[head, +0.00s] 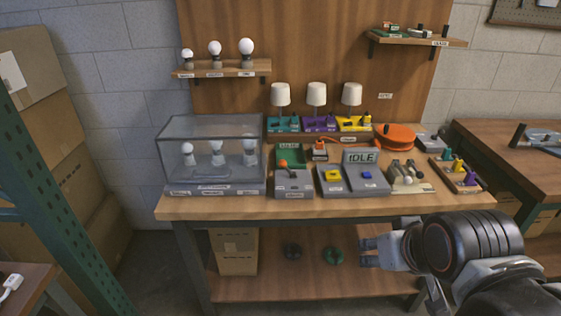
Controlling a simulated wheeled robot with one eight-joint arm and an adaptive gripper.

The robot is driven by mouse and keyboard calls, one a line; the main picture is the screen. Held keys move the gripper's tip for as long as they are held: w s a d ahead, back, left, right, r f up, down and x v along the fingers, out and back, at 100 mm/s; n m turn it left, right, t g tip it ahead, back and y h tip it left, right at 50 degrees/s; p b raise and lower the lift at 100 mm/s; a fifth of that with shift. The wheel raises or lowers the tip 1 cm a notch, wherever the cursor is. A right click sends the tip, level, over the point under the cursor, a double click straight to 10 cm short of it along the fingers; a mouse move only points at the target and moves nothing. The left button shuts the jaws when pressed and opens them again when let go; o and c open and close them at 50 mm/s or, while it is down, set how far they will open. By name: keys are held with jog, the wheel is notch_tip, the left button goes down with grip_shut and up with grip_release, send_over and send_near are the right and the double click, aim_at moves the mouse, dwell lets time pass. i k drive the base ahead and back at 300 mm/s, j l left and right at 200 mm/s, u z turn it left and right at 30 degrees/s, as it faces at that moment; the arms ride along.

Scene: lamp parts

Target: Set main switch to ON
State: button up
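A grey box with an orange-knobbed lever (283,164) stands on the workbench, with a dark green panel behind it. A smaller block with an orange-red top (320,148) sits just behind and to its right. Their labels are too small to read, so I cannot tell which is the main switch or its position. My gripper (366,252) is in front of the bench, below the tabletop edge, pointing left. Its fingers look apart and empty.
A clear case with bulbs (209,155) stands at the bench's left. Three lamps (317,95) stand at the back, and an orange cable coil (396,136) at the right. Levers (403,172) and coloured pegs (458,172) fill the right front. A green rack post (70,180) is at left.

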aim_at(282, 163)
jog(key=i+u, duration=0.3)
jog(key=i, duration=0.15)
jog(key=i+u, duration=0.3)
jog(key=i, duration=0.15)
jog(key=k+j+z, duration=0.1)
jog(key=k+j, duration=0.15)
jog(key=i+l+u, duration=0.1)
jog(key=i+l, duration=0.15)
jog(key=l, duration=0.1)
